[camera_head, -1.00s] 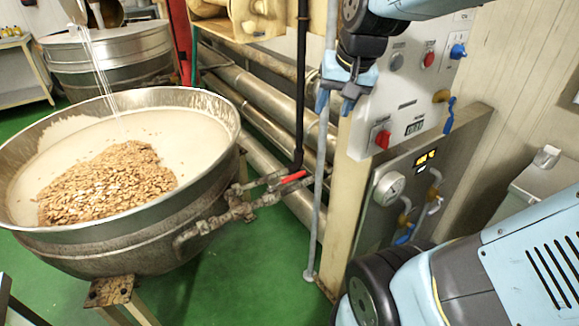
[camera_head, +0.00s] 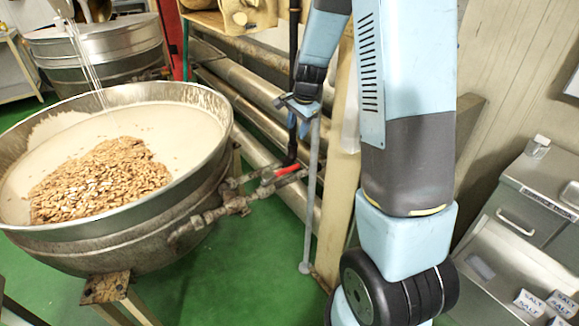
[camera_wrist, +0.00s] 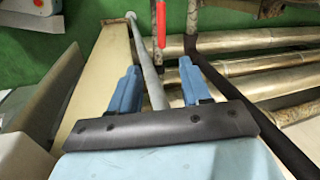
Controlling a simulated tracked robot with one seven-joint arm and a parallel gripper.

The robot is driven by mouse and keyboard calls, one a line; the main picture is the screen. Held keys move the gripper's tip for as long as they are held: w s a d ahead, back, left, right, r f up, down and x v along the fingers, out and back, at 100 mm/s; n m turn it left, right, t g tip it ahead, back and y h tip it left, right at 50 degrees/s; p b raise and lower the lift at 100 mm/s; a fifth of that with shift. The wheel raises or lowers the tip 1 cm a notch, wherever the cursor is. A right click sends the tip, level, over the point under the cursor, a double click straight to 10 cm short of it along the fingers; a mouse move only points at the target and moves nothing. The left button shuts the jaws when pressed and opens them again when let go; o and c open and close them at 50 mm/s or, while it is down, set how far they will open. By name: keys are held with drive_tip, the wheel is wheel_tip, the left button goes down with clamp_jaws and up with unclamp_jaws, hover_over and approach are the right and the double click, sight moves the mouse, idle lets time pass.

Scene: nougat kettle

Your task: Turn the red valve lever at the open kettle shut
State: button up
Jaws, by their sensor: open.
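The red valve lever (camera_head: 287,169) sits on the rusty pipework at the right side of the open kettle (camera_head: 110,245). The kettle holds a pale mass with a heap of nuts. In the wrist view the lever (camera_wrist: 161,25) appears upright at the top, beyond the fingertips. My gripper (camera_head: 298,118) is open, above the lever and apart from it. In the wrist view my gripper (camera_wrist: 160,85) shows both blue fingers spread, with a grey pole (camera_wrist: 150,75) seen between them. Nothing is held.
The grey pole (camera_head: 308,215) stands on the floor right of the lever. A dark vertical pipe (camera_head: 294,65) rises behind the valve. Large horizontal pipes (camera_head: 250,95) run behind. A cream post (camera_head: 341,190) stands right of the pole. Green floor lies open below the valve.

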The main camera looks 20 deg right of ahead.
drive_tip(key=m, duration=0.2)
approach(292, 167)
drive_tip(key=shift+g, duration=0.3)
drive_tip(key=f, duration=0.2)
drive_tip(key=w+f, duration=0.1)
drive_tip(key=f, duration=0.2)
drive_tip(key=w+a+f, duration=0.1)
drive_tip(key=f, duration=0.2)
drive_tip(key=shift+f, duration=0.2)
drive_tip(key=shift+c, duration=0.4)
clamp_jaws()
